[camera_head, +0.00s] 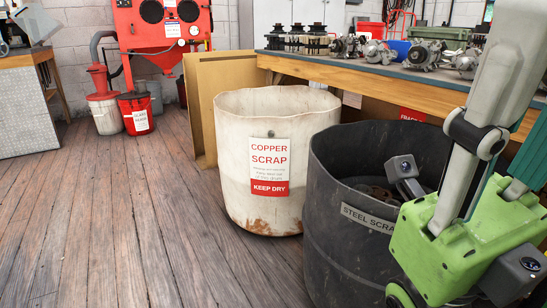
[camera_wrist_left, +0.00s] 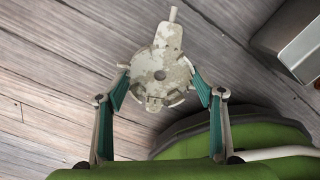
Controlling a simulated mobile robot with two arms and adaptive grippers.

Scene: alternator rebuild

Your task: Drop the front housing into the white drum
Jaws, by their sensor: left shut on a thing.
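The white drum (camera_head: 230,140) stands open in the middle of the head view, labelled "COPPER SCRAP KEEP DRY". Its rim is wavy and its foot is rusty. The front housing (camera_wrist_left: 161,68), a pale mottled disc with a central hole and tabs, is between the fingers of my left gripper (camera_wrist_left: 161,91) in the left wrist view. The gripper is shut on it, with plank floor behind. Neither shows in the head view.
A black "STEEL SCRAP" drum (camera_head: 333,235) stands right of the white one, metal parts inside. A workbench (camera_head: 375,80) behind carries several alternator parts. A cardboard sheet (camera_head: 200,105) leans behind the white drum. Wooden floor (camera_head: 120,215) to the left is clear.

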